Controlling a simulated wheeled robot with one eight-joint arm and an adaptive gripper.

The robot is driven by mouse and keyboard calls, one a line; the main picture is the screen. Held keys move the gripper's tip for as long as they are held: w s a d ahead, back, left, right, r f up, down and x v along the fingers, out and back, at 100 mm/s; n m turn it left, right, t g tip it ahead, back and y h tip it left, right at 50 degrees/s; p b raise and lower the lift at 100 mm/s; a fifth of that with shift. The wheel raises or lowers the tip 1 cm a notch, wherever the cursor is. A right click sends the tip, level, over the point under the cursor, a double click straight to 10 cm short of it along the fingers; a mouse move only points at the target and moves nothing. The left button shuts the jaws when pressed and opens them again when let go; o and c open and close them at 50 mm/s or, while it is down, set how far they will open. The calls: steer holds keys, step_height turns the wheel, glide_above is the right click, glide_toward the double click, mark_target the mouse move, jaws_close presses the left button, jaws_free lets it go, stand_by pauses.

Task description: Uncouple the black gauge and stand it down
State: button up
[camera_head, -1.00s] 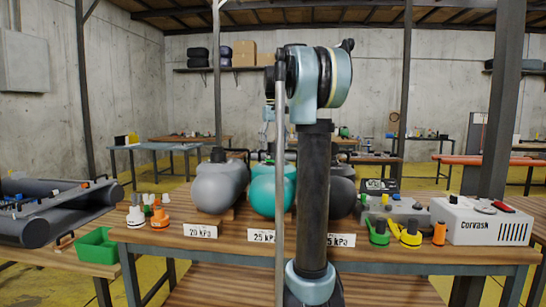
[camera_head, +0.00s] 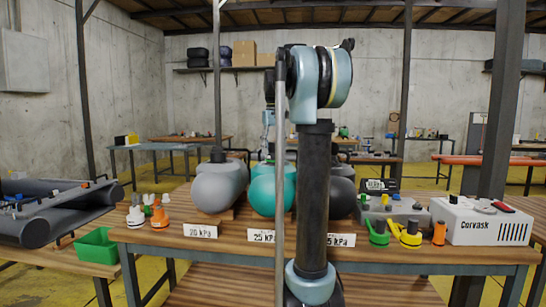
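A black fitting (camera_head: 217,155) stands upright on top of the grey rounded tube on the left of the table; it is too small to tell whether it is the black gauge. Another black tube is partly hidden behind my arm, and anything on its top is hard to make out. My arm rises through the middle of the view and covers part of the table. A small light-blue wrist part of mine shows beyond the grey pole, above the teal tube. My gripper's fingers are hidden or too small to read there.
The table holds a grey tube (camera_head: 219,188), a teal tube (camera_head: 268,190) and a black tube (camera_head: 342,192), with pressure labels in front. Orange and white fittings (camera_head: 160,216) stand left; green and yellow ones (camera_head: 411,235) stand right, beside a white Corvask box (camera_head: 478,224). A green bin (camera_head: 97,247) is at left.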

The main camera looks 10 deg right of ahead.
steer(key=shift+c, duration=0.5)
steer(key=n, duration=0.4)
steer(key=shift+f, duration=0.1)
steer(key=shift+a+n, duration=0.1)
steer(key=shift+n, duration=2)
steer(key=shift+n, duration=2)
steer(key=shift+r, duration=0.85)
steer(key=shift+r, duration=2.15)
